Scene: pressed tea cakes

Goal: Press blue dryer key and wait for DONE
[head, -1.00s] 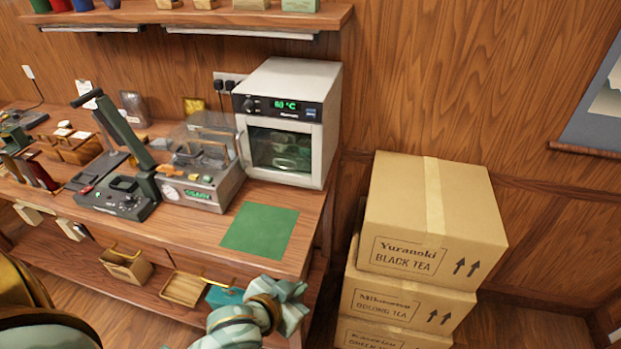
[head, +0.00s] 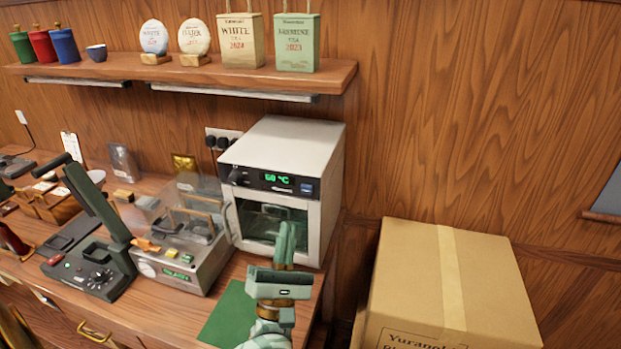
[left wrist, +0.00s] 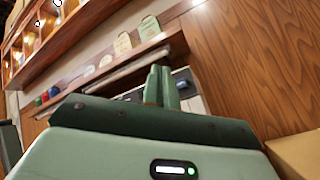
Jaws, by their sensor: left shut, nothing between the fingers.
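The dryer (head: 292,140) is a white box oven at the right end of the bench, with a dark glass door. Its black panel shows green digits reading about 60 °C, and the blue key (head: 307,188) sits at the panel's right end. My left gripper (head: 287,232) is shut and empty, its fingers pointing up in front of the dryer's door, below the key and apart from it in the picture. The fingers also show in the left wrist view (left wrist: 161,84), overlapping part of the dryer front. My right gripper is not in view.
A green mat (head: 230,312) lies on the bench before the dryer. A sealing machine (head: 182,255) and a lever press (head: 95,270) stand to the left. A shelf (head: 200,75) with tea goods hangs above. Cardboard boxes (head: 405,285) are stacked at the right.

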